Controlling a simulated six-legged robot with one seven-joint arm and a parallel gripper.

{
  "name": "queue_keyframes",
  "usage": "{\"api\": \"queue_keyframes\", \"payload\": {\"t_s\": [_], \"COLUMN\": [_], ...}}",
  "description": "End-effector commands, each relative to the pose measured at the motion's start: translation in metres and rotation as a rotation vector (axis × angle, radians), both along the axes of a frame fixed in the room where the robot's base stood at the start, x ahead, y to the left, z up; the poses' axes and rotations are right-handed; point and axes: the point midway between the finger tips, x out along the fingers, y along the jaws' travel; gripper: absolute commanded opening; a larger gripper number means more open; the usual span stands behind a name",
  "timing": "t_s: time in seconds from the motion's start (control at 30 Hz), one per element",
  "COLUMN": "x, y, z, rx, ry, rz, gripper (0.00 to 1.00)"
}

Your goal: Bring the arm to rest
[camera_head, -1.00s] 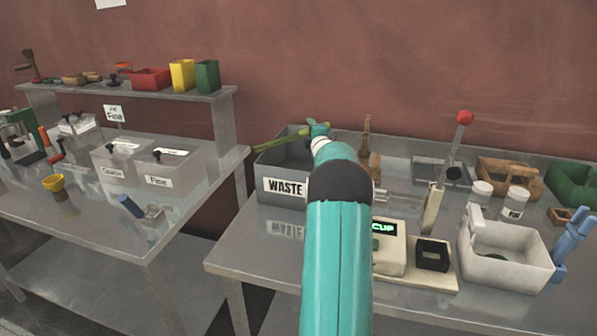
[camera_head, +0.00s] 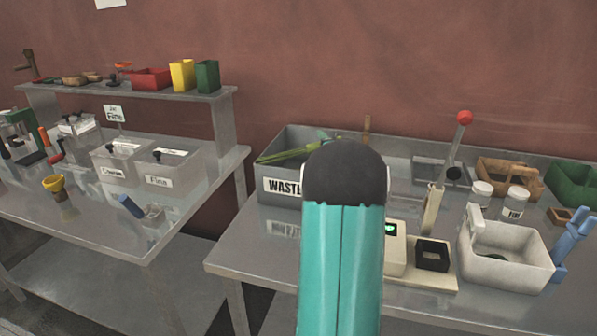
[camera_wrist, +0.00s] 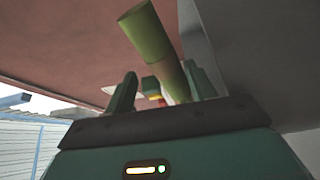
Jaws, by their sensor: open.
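My teal arm with its black joint rises in the middle of the head view and hides my gripper there. In the wrist view my gripper (camera_wrist: 160,76) shows its two green fingers standing apart, so it is open. A green stalk-like tube (camera_wrist: 147,32) crosses the view by the fingers; I cannot tell whether it touches them. In the head view green stalks (camera_head: 296,153) lie in the grey bin marked WASTE (camera_head: 284,187), whose right part is behind my arm.
Right of my arm stand a scale (camera_head: 394,250), a red-knobbed lever press (camera_head: 435,200), a white tub (camera_head: 505,267) and two jars. A gap separates the tables.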

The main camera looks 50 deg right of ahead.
Motion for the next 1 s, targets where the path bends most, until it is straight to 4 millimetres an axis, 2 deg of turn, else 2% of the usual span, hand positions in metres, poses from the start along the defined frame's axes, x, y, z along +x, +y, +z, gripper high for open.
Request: {"api": "queue_keyframes", "payload": {"t_s": [0.2,1.0], "x": [-0.016,-0.018], "y": [0.013,0.013], "z": [0.001,0.0], "rx": [-0.001,-0.001], "ry": [-0.001,-0.001], "rz": [0.001,0.001], "gripper": [0.55,0.55]}}
